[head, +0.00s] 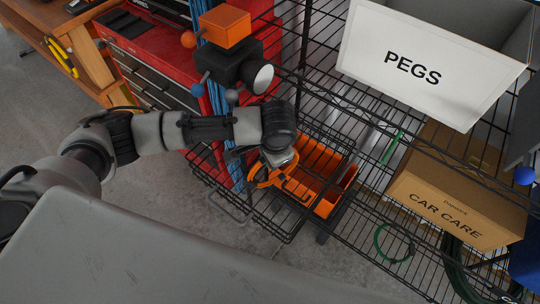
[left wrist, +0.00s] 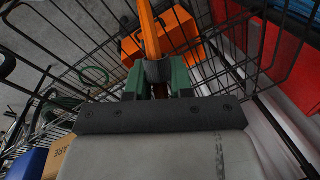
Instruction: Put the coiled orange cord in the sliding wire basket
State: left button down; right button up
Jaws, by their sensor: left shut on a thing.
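The sliding wire basket (head: 240,212) is black and juts out from the wire shelving in the head view. My left gripper (head: 284,168) is over the basket, pointing down. It is shut on the orange cord (head: 262,176), whose loops hang around the fingers. In the left wrist view, an orange strand (left wrist: 149,28) runs up from between the green fingertips (left wrist: 160,82). Part of the cord is hidden by my wrist. I cannot tell whether the cord touches the basket floor. My right gripper is not in view.
An orange bin (head: 330,203) shows among the basket wires; I cannot tell whether it is inside the basket. A PEGS box (head: 420,60) and a CAR CARE box (head: 450,207) are on the shelving to the right. A red tool chest (head: 150,62) stands behind my arm.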

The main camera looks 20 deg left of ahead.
pick_arm(q)
jog(key=shift+s+d, duration=0.15)
jog(key=c, duration=1)
grip_release()
jog(key=shift+f, duration=0.15)
notch_tip(320, 180, up, 12)
jog(key=s+d, duration=0.1)
jog(key=shift+s+d+b, duration=0.2)
jog(key=shift+s+b, duration=0.15)
